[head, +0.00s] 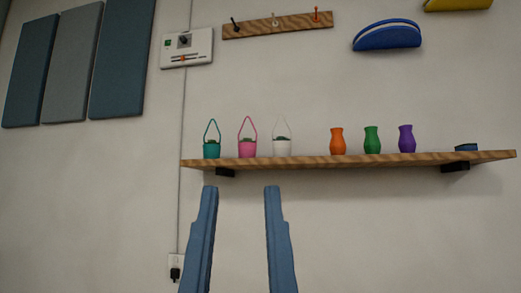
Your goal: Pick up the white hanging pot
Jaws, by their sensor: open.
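The white hanging pot (282,147) stands upright on the wooden shelf (300,163). Its thin white handle loops above it and is faint against the pale wall. Something dark green shows at the pot's top. A pink hanging pot (247,148) stands just left of it, and a teal hanging pot (211,150) stands further left. My gripper (240,188) is open and empty, with its two blue fingers pointing up. The fingertips show below the shelf in the picture, slightly left of the white pot. The right fingertip lies nearly under the white pot in the picture.
Orange (337,142), green (372,140) and purple (406,139) vases stand right of the white pot, with a gap between. A small dark blue item (466,148) lies near the shelf's right end. Above hang a peg rail (277,25) and a control panel (187,48).

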